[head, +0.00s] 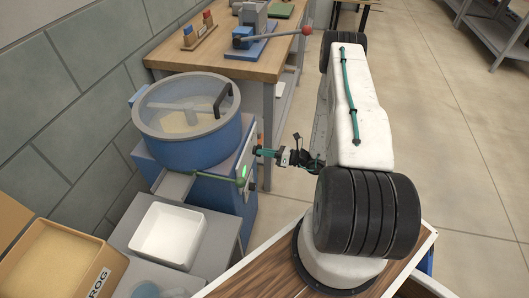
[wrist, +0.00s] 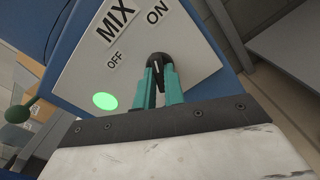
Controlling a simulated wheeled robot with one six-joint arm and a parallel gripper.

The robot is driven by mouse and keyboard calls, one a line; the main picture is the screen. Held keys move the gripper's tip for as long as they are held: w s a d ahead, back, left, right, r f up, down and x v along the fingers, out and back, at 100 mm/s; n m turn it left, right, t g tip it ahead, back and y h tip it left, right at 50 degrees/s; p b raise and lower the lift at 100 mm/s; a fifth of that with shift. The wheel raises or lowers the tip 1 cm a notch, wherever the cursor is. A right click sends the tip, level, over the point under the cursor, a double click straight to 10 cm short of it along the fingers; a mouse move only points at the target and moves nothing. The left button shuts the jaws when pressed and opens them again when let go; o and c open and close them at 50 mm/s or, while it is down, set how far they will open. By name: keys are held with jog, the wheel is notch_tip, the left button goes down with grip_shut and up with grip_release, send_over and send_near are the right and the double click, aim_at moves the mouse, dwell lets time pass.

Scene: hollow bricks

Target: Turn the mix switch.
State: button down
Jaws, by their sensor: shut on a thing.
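The mix switch (wrist: 157,66) is a black knob with a white mark, on a pale panel (wrist: 75,72) lettered MIX, OFF and ON. My gripper (wrist: 158,72) has its teal fingers closed around the knob. The white mark runs nearly upright in the wrist view, roughly toward the ON side. A round green light (wrist: 105,101) glows on the panel. In the head view my gripper (head: 257,151) reaches the panel on the right side of the blue mixer (head: 190,150). The knob is hidden there by the fingers.
A green-knobbed lever (head: 240,181) sticks out below the mixer drum, close to my gripper. A white tray (head: 169,235) stands in front of the mixer, and a cardboard box (head: 100,285) is at the lower left. A wooden workbench (head: 270,68) stands behind. Open floor lies right.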

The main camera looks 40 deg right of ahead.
jog(key=shift+m, duration=0.6)
jog(key=c, duration=1.5)
grip_release()
jog(key=shift+s+d, duration=0.1)
jog(key=v, duration=0.7)
jog(key=shift+s+d, duration=0.15)
jog(key=shift+s, duration=0.1)
jog(key=shift+f, duration=0.1)
